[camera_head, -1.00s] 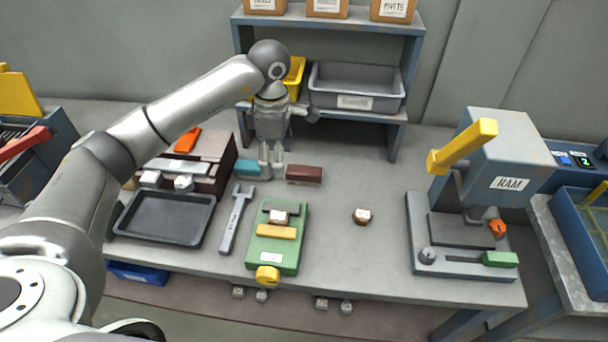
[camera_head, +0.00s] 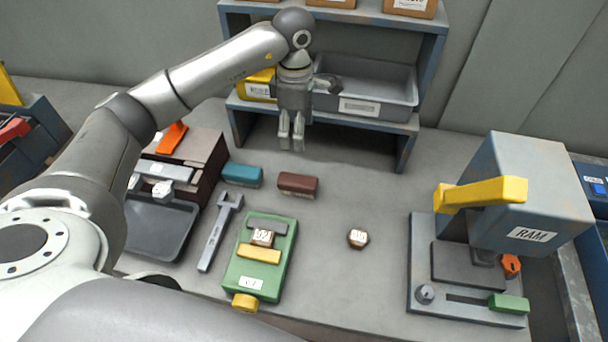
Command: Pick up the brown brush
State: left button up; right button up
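The brown brush (camera_head: 298,185) lies on the workbench, right of a similar teal block (camera_head: 243,175). My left gripper (camera_head: 291,148) points down above and behind the brush, in front of the shelf. A narrow gap shows between its two fingers. It is empty and apart from the brush. My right gripper is not in view.
A green fixture (camera_head: 239,272) and a wrench (camera_head: 213,235) lie in front of the brush. A small block (camera_head: 357,238) stands to the right, with a ram press (camera_head: 535,190) beyond. The shelf (camera_head: 405,150) stands behind.

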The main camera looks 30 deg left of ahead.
pick_arm(q)
jog(key=f, duration=0.2)
jog(key=b, duration=0.9)
send_over(298, 180)
jog(key=f, duration=0.8)
jog(key=shift+s, duration=0.35)
notch_tip(298, 180, down, 5)
jog(key=shift+f+p, duration=0.1)
jog(key=shift+p, duration=0.2)
jog(key=f, duration=0.1)
jog(key=f+p, duration=0.1)
jog(key=f, duration=0.2)
jog(key=shift+w+f+p, duration=0.3)
jog(key=shift+w, duration=0.05)
jog(key=shift+a+f, duration=0.1)
jog(key=shift+f, duration=0.35)
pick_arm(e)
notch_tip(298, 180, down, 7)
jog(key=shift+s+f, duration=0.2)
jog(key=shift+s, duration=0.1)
